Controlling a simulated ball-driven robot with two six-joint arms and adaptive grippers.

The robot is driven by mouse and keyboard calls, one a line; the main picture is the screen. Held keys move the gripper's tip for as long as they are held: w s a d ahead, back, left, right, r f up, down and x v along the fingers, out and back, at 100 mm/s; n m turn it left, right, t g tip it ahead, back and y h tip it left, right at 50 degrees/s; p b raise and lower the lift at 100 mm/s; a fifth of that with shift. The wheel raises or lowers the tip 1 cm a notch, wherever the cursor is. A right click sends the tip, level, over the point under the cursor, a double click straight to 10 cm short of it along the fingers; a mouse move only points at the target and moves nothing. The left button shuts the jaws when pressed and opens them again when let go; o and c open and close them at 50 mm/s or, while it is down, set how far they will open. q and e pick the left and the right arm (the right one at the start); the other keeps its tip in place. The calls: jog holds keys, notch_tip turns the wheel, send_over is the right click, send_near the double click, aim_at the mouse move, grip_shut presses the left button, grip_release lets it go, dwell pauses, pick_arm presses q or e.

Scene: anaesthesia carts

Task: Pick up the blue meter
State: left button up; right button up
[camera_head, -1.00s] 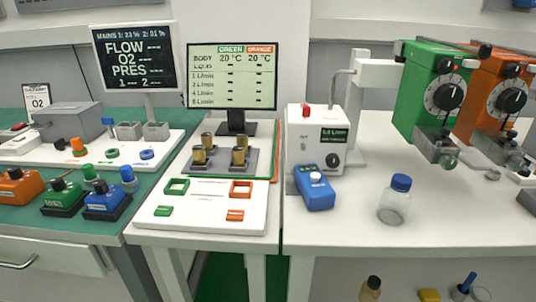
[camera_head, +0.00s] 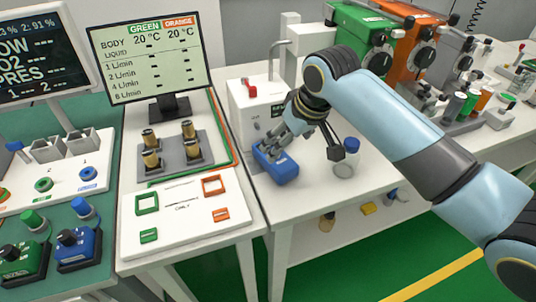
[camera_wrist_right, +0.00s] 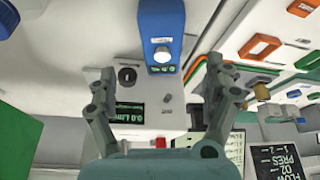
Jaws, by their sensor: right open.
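The blue meter (camera_head: 280,172) lies on the white bench in front of a white box with a red switch (camera_head: 258,105). My right gripper (camera_head: 279,147) is over the back part of the meter in the head view and hides some of it. In the right wrist view the meter (camera_wrist_right: 162,28) shows its white knob and small display, upside down. It lies beyond and between the spread fingers of my right gripper (camera_wrist_right: 158,72). The fingers are open with nothing held; I cannot tell whether they touch the meter. My left gripper is out of view.
A clear bottle with a blue cap (camera_head: 347,158) stands right of the meter, close to my arm. Green (camera_head: 358,35) and orange (camera_head: 412,52) vaporizers stand behind. A white board with coloured frames (camera_head: 180,208) is to the left. The bench front beside the meter is clear.

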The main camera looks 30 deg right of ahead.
aim_at(278, 159)
jog(key=x, duration=0.4)
jog(key=shift+s+f, duration=0.1)
jog(key=shift+s, duration=0.05)
jog(key=shift+a+x, duration=0.2)
jog(key=shift+x, duration=2.55)
jog(key=c, duration=1.5)
jog(key=shift+c, duration=0.5)
jog(key=shift+r, duration=0.2)
